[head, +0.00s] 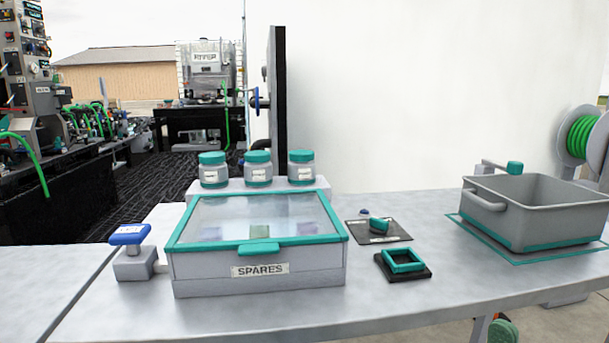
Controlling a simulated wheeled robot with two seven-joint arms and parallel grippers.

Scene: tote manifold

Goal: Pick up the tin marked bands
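No tin with a readable "bands" mark shows. A grey box marked SPARES (205,287) stands on the bench with its teal-framed clear lid (258,248) down. Through the lid I dimly see a green block (262,232) and two purplish ones, one to its left (212,233) and one to its right (305,228); any marks on them are unreadable. Behind the box, three grey jars with teal lids stand on a raised ledge: left (213,172), middle (258,170) and right (301,169). Their labels are too small to read. Neither gripper is in view.
A blue-topped grey block (130,260) stands left of the box. Right of it are a dark plate with a teal knob (380,228) and a small teal frame on a black base (403,264). A grey tote (540,215) sits far right. The front bench strip is clear.

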